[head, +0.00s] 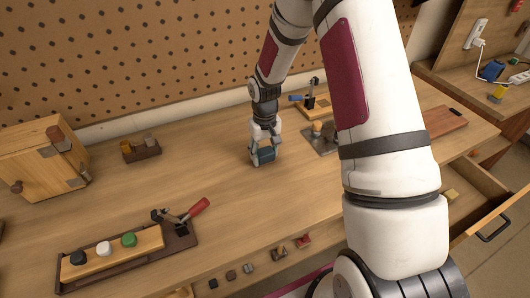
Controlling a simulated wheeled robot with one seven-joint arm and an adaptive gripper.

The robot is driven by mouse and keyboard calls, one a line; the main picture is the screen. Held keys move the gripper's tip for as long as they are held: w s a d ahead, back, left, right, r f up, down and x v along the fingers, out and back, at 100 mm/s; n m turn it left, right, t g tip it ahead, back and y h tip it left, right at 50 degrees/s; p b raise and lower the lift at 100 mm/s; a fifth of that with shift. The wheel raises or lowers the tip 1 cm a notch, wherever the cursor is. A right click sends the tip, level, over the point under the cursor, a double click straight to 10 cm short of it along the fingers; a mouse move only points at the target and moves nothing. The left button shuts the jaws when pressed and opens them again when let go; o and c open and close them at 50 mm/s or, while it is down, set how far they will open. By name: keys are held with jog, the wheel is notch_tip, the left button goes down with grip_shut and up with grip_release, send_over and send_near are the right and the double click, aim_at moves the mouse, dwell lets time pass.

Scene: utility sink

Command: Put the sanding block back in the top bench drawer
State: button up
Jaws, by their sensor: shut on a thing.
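My gripper (263,150) points down over the middle of the bench top, close to its surface. It is shut on a small tan and dark block, which appears to be the sanding block (266,154); the fingers hide much of it. I cannot tell whether the block touches the bench. The bench drawer (489,205) at the right is pulled open, with a dark handle on its front. A small yellowish block (451,195) lies inside it. My arm hides part of the drawer's left side.
A toggle clamp with a red handle (199,207) stands on a tray at the front left. A wooden cabinet (40,165) and a small bottle rack (140,150) stand at the back left. A blue-handled clamp (311,98) and a metal plate (322,142) are right of my gripper.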

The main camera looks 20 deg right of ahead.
jog(key=shift+f, duration=0.1)
jog(key=o, duration=1.2)
